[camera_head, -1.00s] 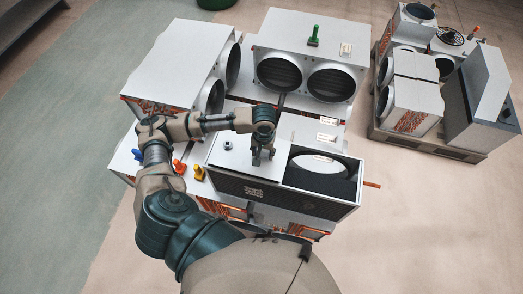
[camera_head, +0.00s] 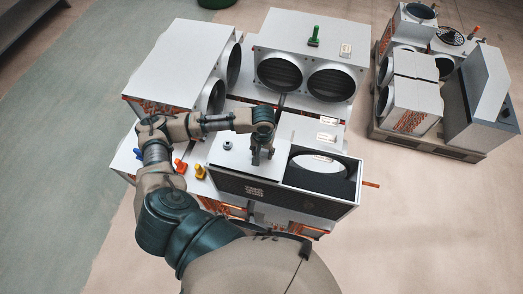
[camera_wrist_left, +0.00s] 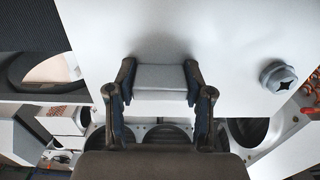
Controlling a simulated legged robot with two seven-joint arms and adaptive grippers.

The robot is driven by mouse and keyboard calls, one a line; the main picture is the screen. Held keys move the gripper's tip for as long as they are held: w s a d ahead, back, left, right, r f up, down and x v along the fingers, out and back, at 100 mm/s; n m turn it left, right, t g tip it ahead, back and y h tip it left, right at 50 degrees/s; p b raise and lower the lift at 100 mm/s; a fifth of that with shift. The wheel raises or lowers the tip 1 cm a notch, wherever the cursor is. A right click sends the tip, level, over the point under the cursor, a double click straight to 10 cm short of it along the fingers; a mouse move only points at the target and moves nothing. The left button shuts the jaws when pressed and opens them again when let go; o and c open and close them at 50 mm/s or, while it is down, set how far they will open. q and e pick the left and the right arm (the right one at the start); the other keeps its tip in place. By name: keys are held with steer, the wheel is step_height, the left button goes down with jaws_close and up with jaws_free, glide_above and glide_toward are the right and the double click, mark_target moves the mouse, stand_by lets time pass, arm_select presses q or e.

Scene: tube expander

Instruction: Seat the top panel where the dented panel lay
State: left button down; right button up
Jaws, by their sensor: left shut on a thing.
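The top panel (camera_head: 237,168) is a flat pale grey plate with a round knob (camera_head: 227,145) near its left end. It lies over the left part of the open-topped unit (camera_head: 332,205) in the head view; I cannot tell whether it rests flush. My left gripper (camera_head: 262,158) is over the panel's right side. In the left wrist view its fingers (camera_wrist_left: 160,88) are shut on the raised grey block on the panel (camera_wrist_left: 215,40), and the slotted knob shows at the right. I cannot identify a dented panel. My right gripper is not in view.
The unit's right part is open, showing a dark interior and a round opening (camera_head: 317,164). Twin-fan units (camera_head: 305,70) stand behind and to the left. Orange and yellow knobs (camera_head: 200,172) sit left of the unit. A loaded pallet (camera_head: 428,145) stands right, with clear floor between.

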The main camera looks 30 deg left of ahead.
arm_select(q)
steer(key=shift+f, duration=0.1)
steer(key=shift+a+f, duration=0.15)
steer(key=shift+f, duration=0.05)
steer(key=shift+f, duration=0.7)
stand_by(0.8)
stand_by(0.4)
steer(key=shift+a+p, duration=0.2)
steer(key=shift+p, duration=0.4)
steer(key=shift+f, duration=0.4)
stand_by(0.6)
steer(key=shift+c, duration=1.8)
jaws_free()
